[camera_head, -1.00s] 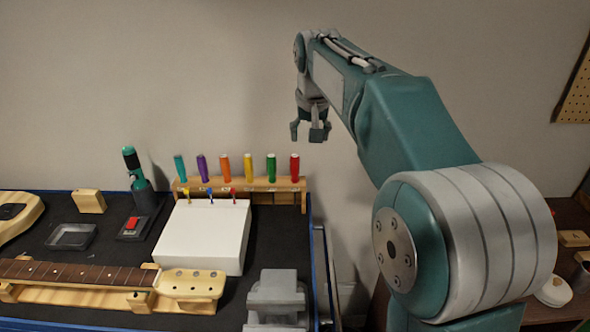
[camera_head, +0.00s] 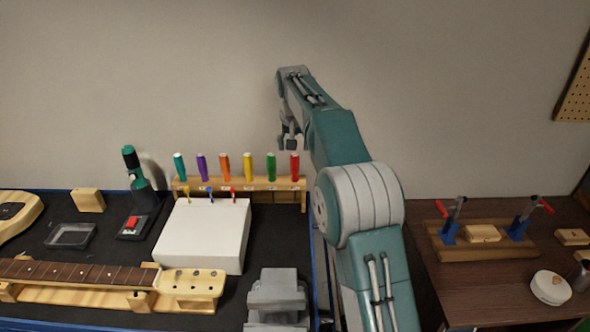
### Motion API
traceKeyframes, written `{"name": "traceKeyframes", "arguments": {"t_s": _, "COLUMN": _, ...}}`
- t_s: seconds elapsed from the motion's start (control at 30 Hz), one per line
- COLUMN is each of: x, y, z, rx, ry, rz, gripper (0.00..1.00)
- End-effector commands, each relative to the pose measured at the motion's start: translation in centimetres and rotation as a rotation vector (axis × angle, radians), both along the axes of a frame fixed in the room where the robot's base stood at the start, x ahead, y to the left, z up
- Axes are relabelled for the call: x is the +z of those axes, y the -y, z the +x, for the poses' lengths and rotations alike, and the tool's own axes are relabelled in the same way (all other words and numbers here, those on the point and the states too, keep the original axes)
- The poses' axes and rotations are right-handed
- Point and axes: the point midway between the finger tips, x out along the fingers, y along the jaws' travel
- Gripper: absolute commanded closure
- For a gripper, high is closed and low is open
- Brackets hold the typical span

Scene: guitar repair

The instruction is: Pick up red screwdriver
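The red screwdriver (camera_head: 294,166) stands upright with its handle up at the right end of a wooden rack (camera_head: 243,185). Several other screwdrivers share the rack, with teal, purple, orange, yellow and green (camera_head: 271,167) handles. My gripper (camera_head: 289,143) hangs in front of the wall, just above the red handle in the picture. A gap shows between them, and the depth between them is hard to judge. The gripper looks empty. Its fingers are small and partly hidden by my arm, so their opening is unclear.
A white box (camera_head: 203,236) with small coloured tools behind it stands before the rack. A guitar neck (camera_head: 80,274) lies at the front left, and a grey vise (camera_head: 277,296) at the front right. A brown table (camera_head: 470,288) with clamps (camera_head: 519,222) is to the right.

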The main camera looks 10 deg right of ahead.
Motion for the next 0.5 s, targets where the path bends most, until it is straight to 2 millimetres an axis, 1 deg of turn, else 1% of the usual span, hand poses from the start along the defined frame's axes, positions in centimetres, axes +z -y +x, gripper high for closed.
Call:
{"name": "traceKeyframes", "arguments": {"t_s": 0.03, "x": -0.5, "y": 0.0, "z": 0.1, "rx": 0.0, "ry": 0.0, "rz": 0.0, "gripper": 0.26}}
{"name": "traceKeyframes", "arguments": {"t_s": 0.17, "x": -1.4, "y": 0.1, "z": 0.2, "rx": 0.0, "ry": 0.0, "rz": 0.0, "gripper": 0.26}}
{"name": "traceKeyframes", "arguments": {"t_s": 0.4, "x": -4.9, "y": 0.6, "z": 0.8, "rx": 0.0, "ry": -0.002, "rz": 0.001, "gripper": 0.26}}
{"name": "traceKeyframes", "arguments": {"t_s": 0.5, "x": -5.8, "y": 0.6, "z": 1.0, "rx": 0.0, "ry": 0.0, "rz": 0.001, "gripper": 0.26}}
